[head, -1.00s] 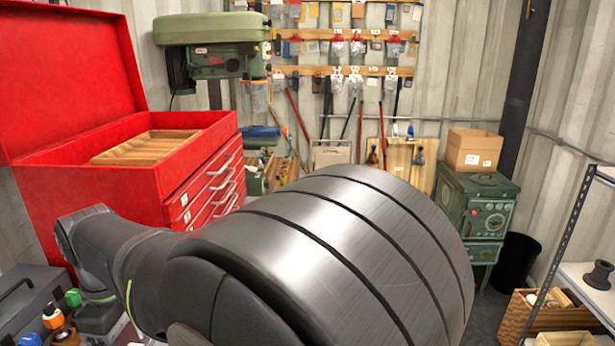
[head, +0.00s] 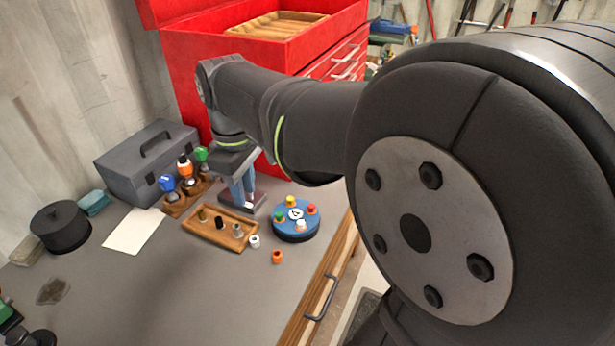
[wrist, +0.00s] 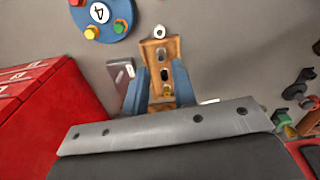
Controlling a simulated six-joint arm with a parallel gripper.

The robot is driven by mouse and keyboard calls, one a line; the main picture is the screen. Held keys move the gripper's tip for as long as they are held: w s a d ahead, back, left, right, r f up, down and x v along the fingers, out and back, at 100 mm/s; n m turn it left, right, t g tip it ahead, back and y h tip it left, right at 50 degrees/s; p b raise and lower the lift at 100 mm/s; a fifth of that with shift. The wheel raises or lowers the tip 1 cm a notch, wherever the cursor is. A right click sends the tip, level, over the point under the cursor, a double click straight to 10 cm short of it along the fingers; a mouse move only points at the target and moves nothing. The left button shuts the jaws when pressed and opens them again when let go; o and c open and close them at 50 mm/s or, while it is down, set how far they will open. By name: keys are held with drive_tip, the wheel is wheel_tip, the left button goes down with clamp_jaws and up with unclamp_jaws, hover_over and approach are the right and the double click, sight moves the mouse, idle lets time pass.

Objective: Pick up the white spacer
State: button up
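The white spacer (head: 254,241) is a small ring standing on the grey bench, just off the front end of a wooden tray (head: 190,228). In the wrist view the white spacer (wrist: 159,32) shows beyond the end of the tray (wrist: 149,46). My gripper (head: 243,190) has blue fingers and is above the back of the tray, behind the spacer and apart from it. In the wrist view my gripper (wrist: 160,66) is open, with the tray seen between its fingers and nothing held.
The tray holds brass, black and grey spacers. An orange spacer (head: 278,256) stands near the white one. A blue disc (head: 294,236) with coloured pegs is to the right. A grey toolbox (head: 140,172), screwdrivers in a wooden stand (head: 176,208) and a red tool chest (head: 205,75) lie behind. The front bench is mostly clear.

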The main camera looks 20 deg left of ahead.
sight(252, 235)
wheel_tip(252, 235, down, 14)
drive_tip(key=shift+f, duration=0.2)
idle(0.4)
drive_tip(key=shift+c, duration=0.5)
clamp_jaws()
